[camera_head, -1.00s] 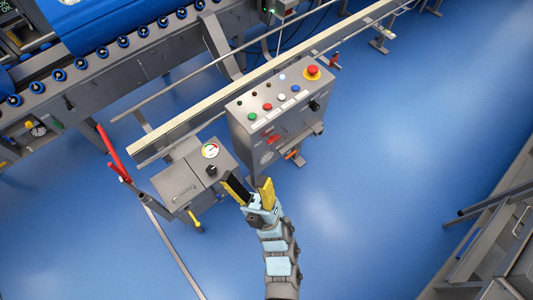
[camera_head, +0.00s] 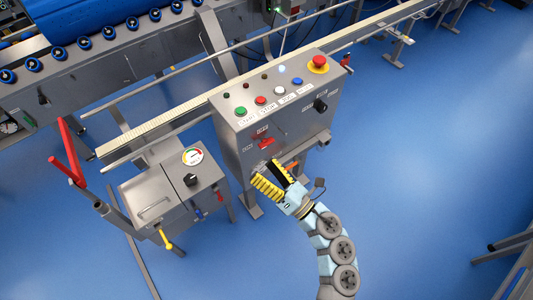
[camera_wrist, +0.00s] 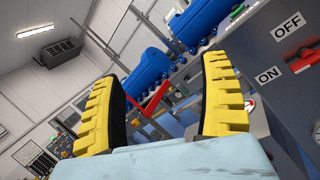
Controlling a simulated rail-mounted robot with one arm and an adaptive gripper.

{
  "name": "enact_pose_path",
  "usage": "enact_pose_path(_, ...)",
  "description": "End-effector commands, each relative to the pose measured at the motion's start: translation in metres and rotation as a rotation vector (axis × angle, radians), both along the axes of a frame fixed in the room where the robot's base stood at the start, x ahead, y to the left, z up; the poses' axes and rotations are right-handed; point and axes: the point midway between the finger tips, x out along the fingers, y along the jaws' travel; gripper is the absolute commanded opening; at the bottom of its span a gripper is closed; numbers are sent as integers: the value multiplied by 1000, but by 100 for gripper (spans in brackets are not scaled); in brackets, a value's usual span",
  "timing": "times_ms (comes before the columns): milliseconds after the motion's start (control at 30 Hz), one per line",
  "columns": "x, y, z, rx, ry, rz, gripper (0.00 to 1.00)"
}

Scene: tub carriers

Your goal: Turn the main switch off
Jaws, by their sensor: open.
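The main switch is a red handle (camera_head: 265,142) on the front face of the grey control box. It lies crosswise, with a label above it and one to its left. In the wrist view the red handle (camera_wrist: 304,62) shows at the right edge, partly cut off, with OFF above it and ON beside its left end. My gripper (camera_head: 264,172) is open and empty, just below the switch near the box's front face. Its yellow-padded fingers (camera_wrist: 162,72) stand wide apart in the wrist view, with the switch outside them to the right.
The control box (camera_head: 232,160) has coloured buttons and a red emergency stop (camera_head: 318,63) on its sloped top. Conveyor rails run behind. Blue floor is open at right.

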Motion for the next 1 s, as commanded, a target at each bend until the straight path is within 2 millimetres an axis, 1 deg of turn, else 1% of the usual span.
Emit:
enact_pose_path(33,7,-11,-30,-67,-22,-36,78)
enact_pose_path(100,16,-26,-54,-165,-52,-90,78)
enact_pose_path(200,27,-49,-86,-300,-90,-160,78)
enact_pose_path(300,35,-70,-111,-422,-125,-215,78)
enact_pose_path(400,41,-87,-127,-517,-153,-257,78)
enact_pose_path(533,46,-102,-138,-591,-174,-290,78)
enact_pose_path(667,50,-106,-141,-622,-182,-302,78)
enact_pose_path(767,57,-102,-140,-623,-183,-303,78)
enact_pose_path(867,67,-93,-140,-622,-183,-301,78)
enact_pose_path(1000,87,-78,-141,-620,-183,-299,78)
